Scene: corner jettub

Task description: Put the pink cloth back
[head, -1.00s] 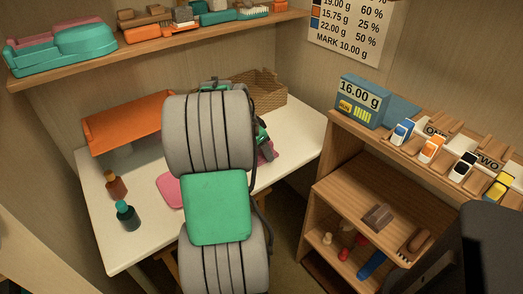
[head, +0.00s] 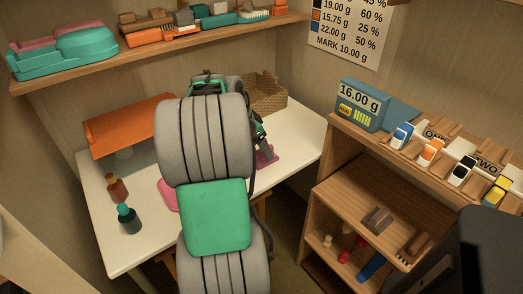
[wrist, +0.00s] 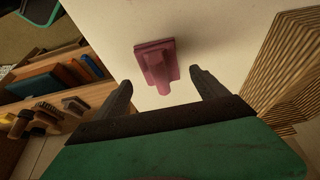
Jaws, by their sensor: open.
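A pink thing (wrist: 157,66), which looks like the folded pink cloth with a raised narrow part, lies on the white table (wrist: 215,35). In the head view it shows in part (head: 268,156), just right of my arm. My gripper (wrist: 163,90) is open and empty in the wrist view, its two dark fingers apart. The pink thing lies between and beyond the fingertips, not gripped. In the head view my arm hides most of the gripper. A flat pink pad (head: 168,194) lies on the table left of my arm, partly hidden by it.
Two bottles (head: 128,218) stand at the table's left. An orange tray (head: 130,125) and a woven basket (head: 267,92) are at the back. A wooden shelf unit (head: 330,190) with a scale (head: 362,104) stands right. A wall shelf (head: 150,50) holds teal and orange items.

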